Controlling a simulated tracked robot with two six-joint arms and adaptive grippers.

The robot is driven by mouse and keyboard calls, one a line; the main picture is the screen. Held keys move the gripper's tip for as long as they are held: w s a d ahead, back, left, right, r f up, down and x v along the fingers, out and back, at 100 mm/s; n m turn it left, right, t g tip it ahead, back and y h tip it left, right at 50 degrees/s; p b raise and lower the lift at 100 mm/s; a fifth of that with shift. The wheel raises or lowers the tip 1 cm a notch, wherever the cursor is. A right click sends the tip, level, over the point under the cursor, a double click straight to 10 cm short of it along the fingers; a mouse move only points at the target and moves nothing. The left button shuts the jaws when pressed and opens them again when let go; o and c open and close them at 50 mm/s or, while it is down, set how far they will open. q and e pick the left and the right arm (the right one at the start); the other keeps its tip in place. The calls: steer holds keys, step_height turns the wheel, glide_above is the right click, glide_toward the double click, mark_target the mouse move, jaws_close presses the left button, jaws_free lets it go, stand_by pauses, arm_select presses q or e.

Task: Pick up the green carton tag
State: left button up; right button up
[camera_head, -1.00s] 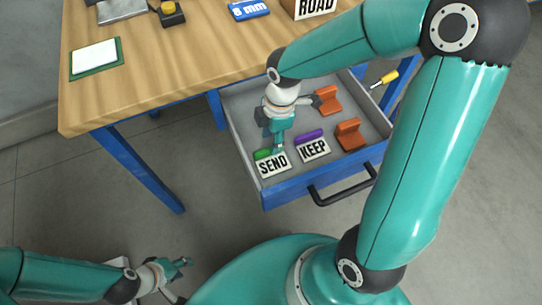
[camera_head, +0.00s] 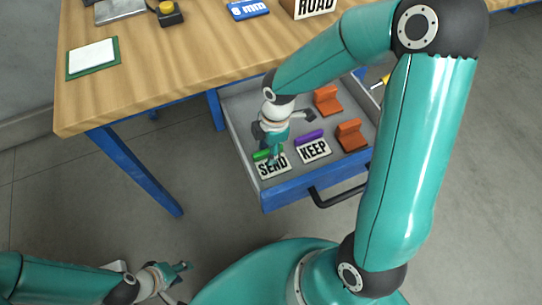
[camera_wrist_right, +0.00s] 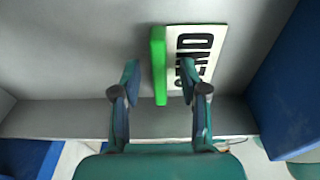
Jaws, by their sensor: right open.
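The green carton tag, a green bar with a white card reading SEND, lies in the front left part of the open drawer; its card (camera_head: 272,168) and green bar (camera_head: 261,155) show in the head view. My right gripper (camera_head: 274,152) is over it and partly covers it. In the right wrist view, the open fingers of my right gripper (camera_wrist_right: 159,72) stand on either side of the green bar (camera_wrist_right: 158,55), with the SEND card (camera_wrist_right: 205,50) passing behind the right finger. Contact cannot be told. My left gripper (camera_head: 183,268) is low at the left, away from the drawer.
The drawer (camera_head: 290,190) also holds a KEEP card (camera_head: 314,151) with a purple bar (camera_head: 309,137) and two orange blocks (camera_head: 328,99) (camera_head: 351,135). A yellow-handled tool lies at the back right, partly hidden. The wooden table (camera_head: 160,70) is above the drawer.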

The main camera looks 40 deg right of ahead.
steer(key=shift+c, duration=0.4)
jaws_close()
steer(key=shift+s, duration=0.1)
